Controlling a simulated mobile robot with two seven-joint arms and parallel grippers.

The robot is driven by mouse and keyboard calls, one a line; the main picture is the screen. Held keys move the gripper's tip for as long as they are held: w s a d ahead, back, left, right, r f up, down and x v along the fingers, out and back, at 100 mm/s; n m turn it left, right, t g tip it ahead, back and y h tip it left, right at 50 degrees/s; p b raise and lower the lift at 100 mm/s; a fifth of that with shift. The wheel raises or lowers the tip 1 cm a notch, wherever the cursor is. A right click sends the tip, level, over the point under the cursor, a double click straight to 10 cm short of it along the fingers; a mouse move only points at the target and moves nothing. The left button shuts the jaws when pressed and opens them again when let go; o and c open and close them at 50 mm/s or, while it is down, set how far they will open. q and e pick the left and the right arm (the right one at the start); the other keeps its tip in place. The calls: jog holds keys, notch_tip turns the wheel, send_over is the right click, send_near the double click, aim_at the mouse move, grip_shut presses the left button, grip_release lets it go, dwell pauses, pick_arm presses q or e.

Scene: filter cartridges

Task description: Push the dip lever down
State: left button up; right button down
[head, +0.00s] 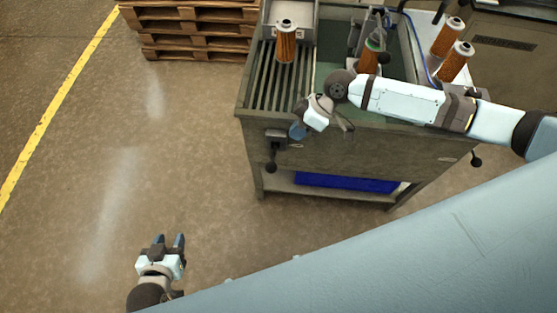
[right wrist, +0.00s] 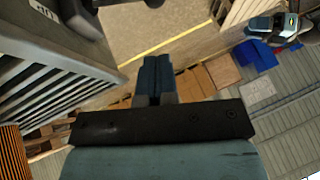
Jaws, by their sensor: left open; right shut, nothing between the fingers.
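A lever with a black ball knob (head: 271,167) hangs down from a bracket on the front left of the grey wash station (head: 350,150). Another black-knobbed lever (head: 476,161) is at the station's right end, and a black knob (head: 384,58) stands by the cartridge in the basin. I cannot tell which is the dip lever. My right gripper (head: 298,131) is shut and empty, just above and right of the front left bracket, apart from its knob. Its closed fingers also show in the right wrist view (right wrist: 155,76). My left gripper (head: 171,241) is open and empty over the floor.
Orange filter cartridges stand on the slatted rack (head: 285,42), in the basin (head: 368,57) and on the right side tray (head: 455,62). A wooden pallet stack (head: 195,28) is behind left. A blue bin (head: 345,183) sits on the lower shelf. Floor at left is clear.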

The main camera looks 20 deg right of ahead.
aim_at(275, 164)
jog(key=shift+g, duration=0.4)
jog(key=x, duration=0.4)
jog(key=d+x, duration=0.1)
jog(key=x, duration=0.3)
jog(key=f+p+x, duration=0.1)
jog(key=x, duration=0.3)
jog(key=shift+w+d, duration=0.2)
jog(key=shift+d, duration=0.05)
jog(key=shift+s+f, duration=0.1)
